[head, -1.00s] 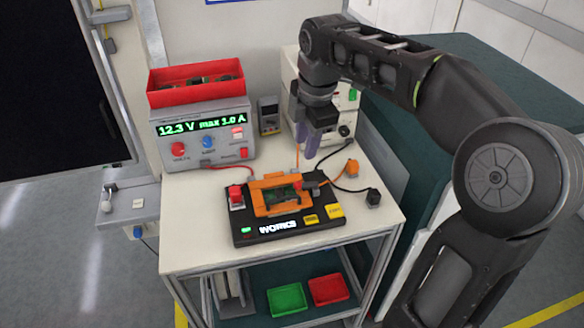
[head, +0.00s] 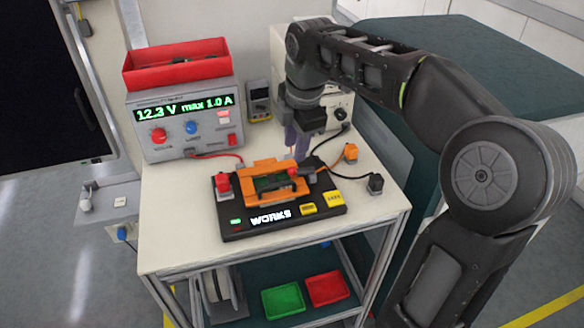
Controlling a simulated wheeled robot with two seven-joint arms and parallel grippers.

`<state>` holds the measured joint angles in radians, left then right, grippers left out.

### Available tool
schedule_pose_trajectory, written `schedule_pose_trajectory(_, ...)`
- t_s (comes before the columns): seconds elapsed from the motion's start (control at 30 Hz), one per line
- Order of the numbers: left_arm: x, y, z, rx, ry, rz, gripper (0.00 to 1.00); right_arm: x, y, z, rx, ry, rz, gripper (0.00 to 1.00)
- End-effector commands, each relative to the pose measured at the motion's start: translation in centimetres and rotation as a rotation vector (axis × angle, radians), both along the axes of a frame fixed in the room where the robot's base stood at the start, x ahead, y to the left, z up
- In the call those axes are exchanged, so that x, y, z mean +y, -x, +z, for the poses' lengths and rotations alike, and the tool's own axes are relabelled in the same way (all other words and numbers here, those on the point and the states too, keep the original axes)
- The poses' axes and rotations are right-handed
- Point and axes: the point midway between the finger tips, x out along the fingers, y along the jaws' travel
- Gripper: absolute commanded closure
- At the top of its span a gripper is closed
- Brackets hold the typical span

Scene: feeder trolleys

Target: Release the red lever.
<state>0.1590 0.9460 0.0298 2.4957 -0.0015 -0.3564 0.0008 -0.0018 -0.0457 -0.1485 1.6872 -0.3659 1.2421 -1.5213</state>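A black test fixture (head: 283,220) with a lit "WORKS" sign lies on the white trolley top. An orange frame (head: 262,196) on it surrounds a green board (head: 276,182). A red block-like part (head: 222,184) stands on a grey base at the fixture's left. A smaller red part (head: 292,172) shows at the frame's right, beside a black piece; which one is the red lever is unclear. My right gripper (head: 297,155) points down, with purple fingertips just above and behind the frame's right side. Its finger gap and any contact are not clear. My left gripper is out of view.
A power supply (head: 186,126) reading 12.3 V carries a red bin (head: 180,75) at the back left. A multimeter (head: 259,102) stands beside it. Cables with orange (head: 351,152) and black (head: 375,184) plugs lie at the right. The trolley top's front left is clear.

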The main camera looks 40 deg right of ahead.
Motion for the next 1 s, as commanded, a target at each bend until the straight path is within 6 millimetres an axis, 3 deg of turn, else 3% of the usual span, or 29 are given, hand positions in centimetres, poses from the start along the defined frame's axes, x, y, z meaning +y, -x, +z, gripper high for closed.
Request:
schedule_pose_trajectory(0.27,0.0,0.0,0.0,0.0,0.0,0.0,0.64,0.0,-0.3,-1.4,0.003,0.0,0.0,0.69)
schedule_pose_trajectory(0.7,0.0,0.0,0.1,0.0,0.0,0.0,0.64,-0.2,-1.5,-7.2,0.002,0.0,0.0,0.69)
schedule_pose_trajectory(1.0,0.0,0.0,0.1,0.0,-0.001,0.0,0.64,-0.3,-1.6,-7.7,0.0,0.0,0.0,0.69)
